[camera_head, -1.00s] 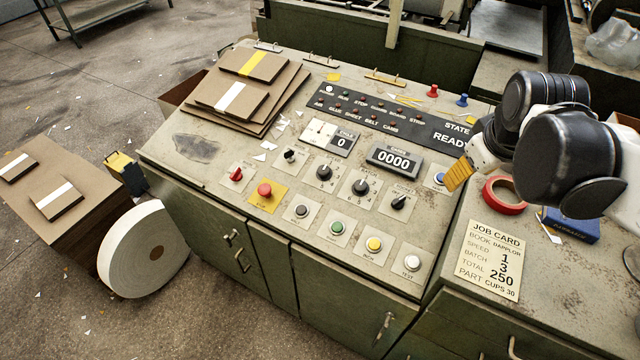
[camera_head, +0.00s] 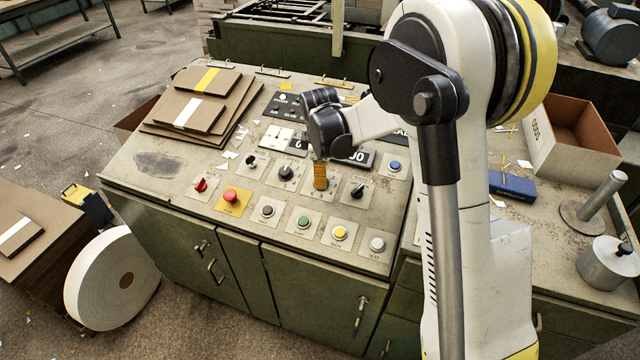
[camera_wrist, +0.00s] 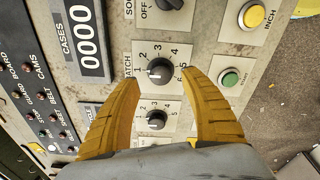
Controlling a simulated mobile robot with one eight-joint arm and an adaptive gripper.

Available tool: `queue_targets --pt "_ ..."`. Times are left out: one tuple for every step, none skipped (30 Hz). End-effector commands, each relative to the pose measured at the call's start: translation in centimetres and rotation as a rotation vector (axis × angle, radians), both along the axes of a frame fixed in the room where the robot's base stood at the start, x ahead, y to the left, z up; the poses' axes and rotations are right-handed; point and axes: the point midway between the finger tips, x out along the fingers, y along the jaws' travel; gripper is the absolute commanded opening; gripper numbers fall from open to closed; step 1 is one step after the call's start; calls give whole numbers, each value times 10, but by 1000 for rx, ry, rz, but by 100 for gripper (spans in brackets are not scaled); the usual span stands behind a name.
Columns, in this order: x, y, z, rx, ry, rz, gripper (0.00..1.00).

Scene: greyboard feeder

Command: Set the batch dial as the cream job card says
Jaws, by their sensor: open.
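The batch dial (camera_wrist: 160,71) is a black knob on a plate numbered 1 to 6 in the wrist view. Its white mark appears to point toward the 1. My gripper (camera_wrist: 160,77) is open, with one yellow finger on each side of this dial and a gap to the knob on both sides. In the head view my gripper (camera_head: 320,186) points down over the batch dial's place and hides the knob. The cream job card is hidden behind my arm now; the earlier head frame showed it reading speed 1, batch 3, total 250.
The speed dial (camera_head: 286,173) sits left of my gripper and another black selector (camera_head: 357,191) right of it. Green (camera_head: 304,222) and yellow (camera_head: 340,233) buttons lie in front. The cases counter (camera_wrist: 88,38) reads 0000. Cardboard sheets (camera_head: 245,105) lie at the panel's left.

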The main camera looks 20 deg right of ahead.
Motion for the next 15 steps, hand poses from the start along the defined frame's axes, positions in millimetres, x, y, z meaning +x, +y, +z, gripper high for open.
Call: queue_targets --pt "2 -1 -13 0 0 -1 53" --pt "3 -1 -18 0 0 -1 53" --pt "5 -2 -24 0 0 -1 53" --pt "6 -2 -28 0 0 -1 53" --pt "7 -3 -31 0 0 -1 53" --pt "8 -3 -34 0 0 -1 53" --pt "8 -3 -37 0 0 -1 53" --pt "9 -4 -39 0 0 -1 53" --pt "9 -4 -40 0 0 -1 53" --pt "9 -4 -41 0 0 -1 53" --pt "9 -4 -42 0 0 -1 53" --pt "9 -4 -42 0 0 -1 53" --pt "9 -4 -42 0 0 -1 53" --pt "9 -4 -42 0 0 -1 53" --pt "9 -4 -42 0 0 -1 53"
